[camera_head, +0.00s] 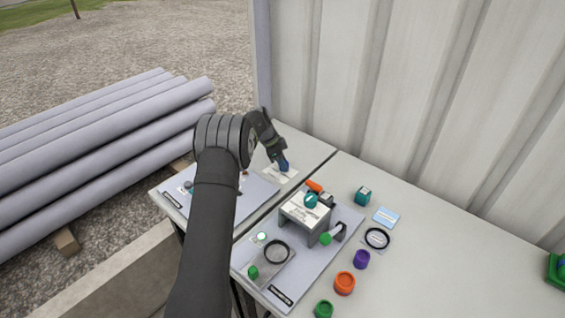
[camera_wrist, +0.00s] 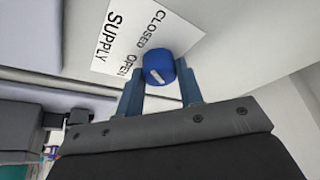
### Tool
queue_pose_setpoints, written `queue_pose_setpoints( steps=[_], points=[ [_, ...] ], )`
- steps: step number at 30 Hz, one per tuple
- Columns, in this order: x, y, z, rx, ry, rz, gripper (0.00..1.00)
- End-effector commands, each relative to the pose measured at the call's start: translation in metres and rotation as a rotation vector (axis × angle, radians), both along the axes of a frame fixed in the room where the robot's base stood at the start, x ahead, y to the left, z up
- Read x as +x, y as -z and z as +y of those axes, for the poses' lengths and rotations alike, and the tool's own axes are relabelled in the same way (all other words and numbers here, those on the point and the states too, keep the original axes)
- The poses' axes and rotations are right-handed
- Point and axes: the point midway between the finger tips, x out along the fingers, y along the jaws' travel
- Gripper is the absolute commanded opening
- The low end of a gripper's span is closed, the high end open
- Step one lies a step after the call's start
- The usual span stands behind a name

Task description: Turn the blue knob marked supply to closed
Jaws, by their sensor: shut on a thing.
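The blue knob (camera_wrist: 158,66) sits at the edge of a white label plate (camera_wrist: 115,35) marked SUPPLY, CLOSED and OPEN. A pale line on the knob's face shows in the wrist view. My gripper (camera_wrist: 160,85) is shut on the knob, with one blue-grey finger on each side of it. In the head view my gripper (camera_head: 283,166) reaches down to the knob at the back of the left table, and the white plate (camera_head: 280,174) shows beside it. The knob is mostly hidden by the fingers there.
A grey board (camera_head: 255,188) lies on the left table near the plate. A corrugated wall (camera_head: 400,90) stands behind.

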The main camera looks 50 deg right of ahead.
Motion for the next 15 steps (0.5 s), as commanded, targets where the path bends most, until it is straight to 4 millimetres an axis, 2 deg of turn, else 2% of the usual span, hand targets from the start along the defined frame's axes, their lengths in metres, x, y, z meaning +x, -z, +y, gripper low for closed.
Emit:
queue_pose_setpoints(
  steps=[15],
  points=[
    [0.0008,0.0004,0.0002,0.000,0.056,-0.001,0.11]
  ],
)
